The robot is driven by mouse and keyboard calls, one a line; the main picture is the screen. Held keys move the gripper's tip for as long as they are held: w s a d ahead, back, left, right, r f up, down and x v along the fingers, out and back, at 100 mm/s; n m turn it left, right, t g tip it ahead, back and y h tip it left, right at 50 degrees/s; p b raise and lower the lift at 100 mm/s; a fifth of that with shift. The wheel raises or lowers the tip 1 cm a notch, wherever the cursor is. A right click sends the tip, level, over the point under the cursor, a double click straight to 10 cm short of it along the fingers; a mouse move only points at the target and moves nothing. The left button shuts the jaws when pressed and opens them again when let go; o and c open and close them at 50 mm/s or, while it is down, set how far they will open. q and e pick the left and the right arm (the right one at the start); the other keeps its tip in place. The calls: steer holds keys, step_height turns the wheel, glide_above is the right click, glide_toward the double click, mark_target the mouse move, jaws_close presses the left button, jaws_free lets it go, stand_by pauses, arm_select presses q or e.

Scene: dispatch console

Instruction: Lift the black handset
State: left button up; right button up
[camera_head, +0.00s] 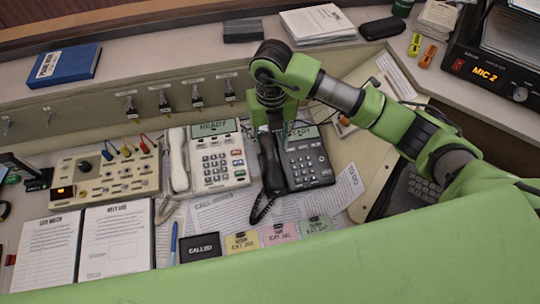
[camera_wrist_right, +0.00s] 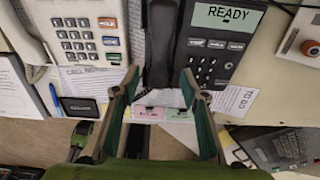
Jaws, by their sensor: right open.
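The black handset (camera_head: 271,170) lies lengthwise on the left side of the black desk phone (camera_head: 308,165), with its coiled cord hanging toward the papers. My right gripper (camera_head: 268,128) is above the far end of the handset and hides part of it. In the right wrist view the handset (camera_wrist_right: 160,45) runs down between the two spread fingers of the right gripper (camera_wrist_right: 160,72), beside the phone's READY screen (camera_wrist_right: 228,15). The fingers are open, and I cannot tell whether they touch the handset.
A white phone (camera_head: 220,165) with a white handset (camera_head: 178,160) stands close on the left. A beige switch panel (camera_head: 105,175) is farther left. Papers and colored cards (camera_head: 278,233) lie in front. The MIC 2 unit (camera_head: 490,75) is at the back right.

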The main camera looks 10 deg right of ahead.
mark_target(270, 157)
step_height(270, 157, down, 3)
steer(key=shift+r, duration=0.15)
steer(key=shift+w+f, duration=0.1)
steer(key=shift+f, duration=0.2)
steer(key=shift+f+p, duration=0.65)
step_height(270, 157, down, 4)
steer(key=shift+w+r+p, duration=0.1)
steer(key=shift+r+p, duration=0.15)
steer(key=shift+p, duration=0.3)
steer(key=shift+f, duration=0.3)
arm_select(q)
steer(key=r, duration=0.1)
steer(key=w+r, duration=0.1)
steer(key=shift+w+r, duration=0.25)
steer(key=shift+r, duration=0.15)
arm_select(e)
jaws_close()
